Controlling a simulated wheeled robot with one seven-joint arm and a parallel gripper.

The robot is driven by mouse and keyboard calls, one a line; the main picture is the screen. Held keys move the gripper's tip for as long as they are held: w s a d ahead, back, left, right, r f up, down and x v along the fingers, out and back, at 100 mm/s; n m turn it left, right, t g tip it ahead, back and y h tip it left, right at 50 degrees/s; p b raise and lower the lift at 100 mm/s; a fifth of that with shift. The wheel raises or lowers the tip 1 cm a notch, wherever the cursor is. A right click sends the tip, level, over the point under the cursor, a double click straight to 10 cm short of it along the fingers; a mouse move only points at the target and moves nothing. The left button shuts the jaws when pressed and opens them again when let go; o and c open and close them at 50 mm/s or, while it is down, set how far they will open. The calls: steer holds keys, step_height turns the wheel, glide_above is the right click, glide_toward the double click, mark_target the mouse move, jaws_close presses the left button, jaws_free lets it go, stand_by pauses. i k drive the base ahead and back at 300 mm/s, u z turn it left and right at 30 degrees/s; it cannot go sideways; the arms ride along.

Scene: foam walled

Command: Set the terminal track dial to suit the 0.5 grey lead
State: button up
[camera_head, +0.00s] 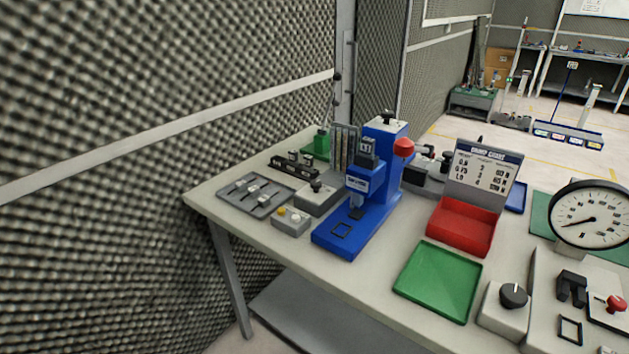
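My gripper is not in view. A blue press (386,165) stands on the bench, with a black knob (387,119) on top and a red ball handle (403,148) at its right. A grey box with a small black knob (316,186) sits left of the press. A larger black dial (512,295) sits on a pale box at the front right. I cannot tell which is the terminal track dial, or read any setting. A chart board (481,172) behind a red bin has a row that seems to start with 0.5. I cannot make out a grey lead.
The bench (310,240) also holds a green tray (437,281), a red bin (460,226), a round gauge (590,216), a grey slotted tray (255,195) and a small box with yellow and white buttons (291,220). A foam wall (150,100) borders the left. Open floor lies behind.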

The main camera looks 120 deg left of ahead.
mark_target(316, 183)
steer(key=u, duration=2.8)
steer(key=k, duration=0.6)
steer(key=u, duration=0.95)
steer(key=i, duration=1.05)
steer(key=z, duration=0.05)
